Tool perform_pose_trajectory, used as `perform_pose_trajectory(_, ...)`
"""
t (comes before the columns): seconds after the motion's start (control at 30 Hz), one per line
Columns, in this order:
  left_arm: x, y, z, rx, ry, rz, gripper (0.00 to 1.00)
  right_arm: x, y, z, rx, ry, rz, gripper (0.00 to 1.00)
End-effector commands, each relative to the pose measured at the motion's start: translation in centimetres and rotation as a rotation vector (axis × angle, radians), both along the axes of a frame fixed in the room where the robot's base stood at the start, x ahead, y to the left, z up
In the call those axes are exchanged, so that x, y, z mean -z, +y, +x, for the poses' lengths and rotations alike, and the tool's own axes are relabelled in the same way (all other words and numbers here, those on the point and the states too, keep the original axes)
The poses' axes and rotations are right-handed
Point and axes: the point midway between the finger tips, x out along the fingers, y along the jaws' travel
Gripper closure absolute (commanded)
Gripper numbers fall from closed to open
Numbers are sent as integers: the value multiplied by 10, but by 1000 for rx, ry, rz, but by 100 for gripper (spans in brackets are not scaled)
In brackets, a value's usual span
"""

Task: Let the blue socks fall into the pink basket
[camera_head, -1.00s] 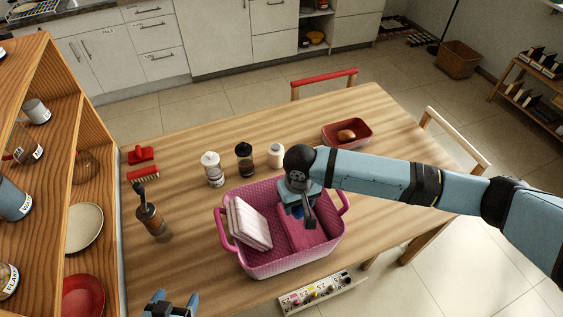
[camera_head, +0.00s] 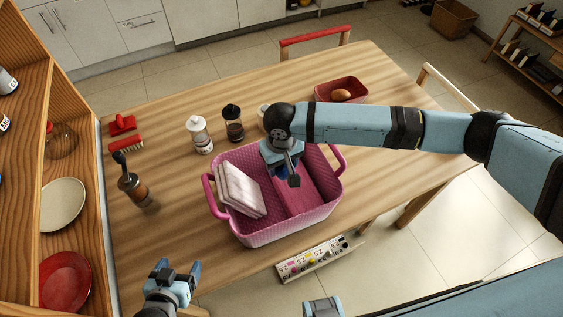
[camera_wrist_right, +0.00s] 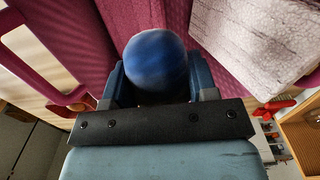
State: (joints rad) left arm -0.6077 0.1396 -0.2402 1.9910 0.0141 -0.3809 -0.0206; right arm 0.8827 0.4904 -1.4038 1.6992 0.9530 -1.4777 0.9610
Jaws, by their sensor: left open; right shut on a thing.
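The pink basket (camera_head: 290,230) stands on the wooden table, open side up. My right gripper (camera_head: 287,175) is inside or just over its opening, pointing down. It is shut on the blue socks, a rounded dark blue bundle (camera_wrist_right: 157,62) between the fingers in the right wrist view. In the head view the gripper mostly hides the socks. Whether they touch anything in the basket I cannot tell. My left gripper (camera_head: 179,268) is open and empty near the table's front edge, left of the basket.
A pale folded cloth (camera_head: 240,190) leans in the basket's left part; a dark pink folded cloth (camera_head: 312,190) lies on the right. Jars (camera_head: 200,136), a brush bottle (camera_head: 132,184) and a red bin (camera_head: 341,88) stand around. A wooden shelf (camera_head: 85,150) borders the left.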

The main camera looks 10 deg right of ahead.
Motion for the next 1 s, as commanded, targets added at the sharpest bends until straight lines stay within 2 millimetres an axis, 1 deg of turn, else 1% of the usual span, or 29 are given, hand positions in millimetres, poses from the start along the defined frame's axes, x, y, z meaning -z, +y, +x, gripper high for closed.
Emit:
perform_pose_trajectory(0.17, -4, 0, 0, 0, -6, -2, 23, -1, 0, 0, 0, 0, 0, 70)
perform_pose_trajectory(0.2, -5, 0, 0, -1, -7, -1, 23, -1, 0, 0, 0, 0, 0, 40)
perform_pose_trajectory(0.27, -5, 1, 0, -2, -7, -1, 23, -1, 0, 0, 0, 0, 0, 27)
perform_pose_trajectory(0.3, -5, 1, 0, -2, -7, -1, 23, -1, 0, 0, 0, 0, 0, 18)
perform_pose_trajectory(0.57, -2, 3, -1, -5, -2, 3, 23, -1, 0, 0, 0, 0, 0, 18)
perform_pose_trajectory(0.67, 1, 3, -2, -5, 2, 4, 23, -6, 0, 0, 0, -1, 1, 18)
perform_pose_trajectory(0.77, 3, 3, -3, -5, 4, 5, 23, -18, 0, 1, 0, -2, 2, 18)
perform_pose_trajectory(0.83, 4, 3, -3, -5, 4, 5, 23, -31, 0, 0, 0, -3, 3, 18)
perform_pose_trajectory(1.0, 5, 3, -3, -5, 3, 4, 23, -71, 0, 1, 0, -4, 2, 18)
